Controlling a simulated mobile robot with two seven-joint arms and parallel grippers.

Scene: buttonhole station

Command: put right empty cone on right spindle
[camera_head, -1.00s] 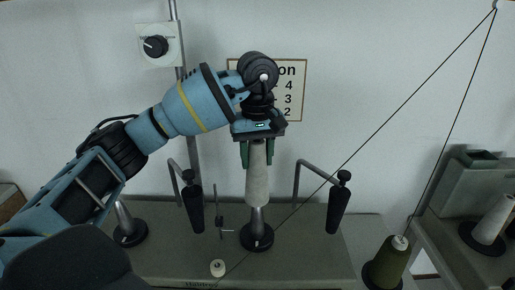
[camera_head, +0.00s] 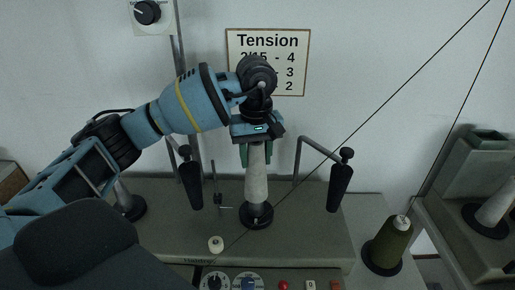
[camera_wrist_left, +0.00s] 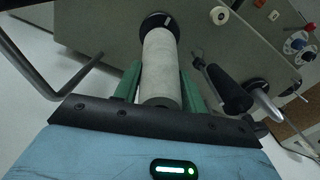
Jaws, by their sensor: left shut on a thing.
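A pale grey-white cone (camera_head: 257,184) stands upright over the right spindle, whose round black base (camera_head: 257,216) shows just below it. My left gripper (camera_head: 256,156) points down and is shut on the upper part of the cone, with green fingers on either side. In the left wrist view the cone (camera_wrist_left: 161,65) lies between the fingers, and its far end is close to the black base (camera_wrist_left: 158,22). The spindle's shaft is mostly hidden by the cone; I cannot tell whether the cone touches the base. My right gripper is not in view.
Dark padded arms (camera_head: 190,185) and (camera_head: 340,187) on bent rods flank the spindle. A green thread cone (camera_head: 388,244) stands at right, its thread running up. Another pale cone (camera_head: 497,203) is at far right. A partly hidden grey cone or spindle (camera_head: 124,193) stands at left behind my arm.

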